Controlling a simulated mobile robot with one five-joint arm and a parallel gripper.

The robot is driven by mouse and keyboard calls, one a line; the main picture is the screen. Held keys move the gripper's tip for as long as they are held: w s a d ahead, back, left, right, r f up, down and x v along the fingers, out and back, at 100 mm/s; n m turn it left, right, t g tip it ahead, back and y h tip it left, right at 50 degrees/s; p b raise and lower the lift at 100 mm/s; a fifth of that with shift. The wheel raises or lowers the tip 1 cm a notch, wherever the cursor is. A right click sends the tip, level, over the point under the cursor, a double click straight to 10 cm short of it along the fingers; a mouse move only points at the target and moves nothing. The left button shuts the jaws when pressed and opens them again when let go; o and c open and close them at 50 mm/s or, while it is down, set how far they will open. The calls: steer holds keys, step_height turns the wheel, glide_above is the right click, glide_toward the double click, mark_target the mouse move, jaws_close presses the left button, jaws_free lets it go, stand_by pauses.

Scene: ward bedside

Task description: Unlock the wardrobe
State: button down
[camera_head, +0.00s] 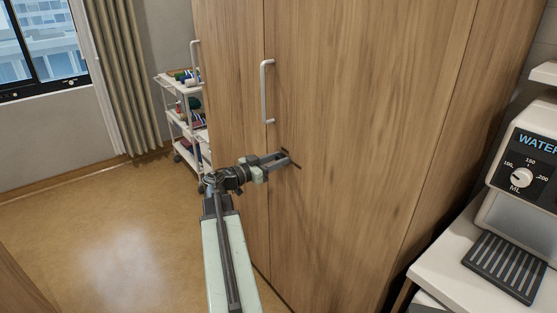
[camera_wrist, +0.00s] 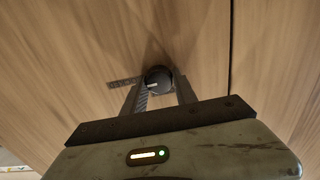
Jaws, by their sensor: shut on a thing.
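The wooden wardrobe (camera_head: 345,110) fills the middle of the head view. One white bar handle (camera_head: 265,92) is on its nearer door, above my gripper. My gripper (camera_head: 283,158) reaches the door below that handle, close to the door's left edge. In the wrist view my gripper (camera_wrist: 158,92) has its two fingers on either side of a round dark lock knob (camera_wrist: 158,77) on the door, shut on it. A flat grey strip (camera_wrist: 123,83) lies to the left of the knob. In the head view the fingers mostly hide the knob.
A white trolley (camera_head: 177,110) with several items stands left of the wardrobe, near a curtain (camera_head: 120,60) and window. A water dispenser (camera_head: 525,170) stands on a white counter (camera_head: 450,270) at the right. The floor (camera_head: 100,230) at left is clear.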

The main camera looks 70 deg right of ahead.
steer(key=shift+a+n, duration=0.25)
steer(key=shift+n, duration=0.05)
steer(key=n, duration=1.7)
steer(key=shift+w+f, duration=0.1)
steer(key=shift+f, duration=0.2)
steer(key=shift+n, duration=0.3)
steer(key=c, duration=1)
jaws_free()
steer(key=shift+d, duration=0.1)
steer(key=shift+w, duration=0.15)
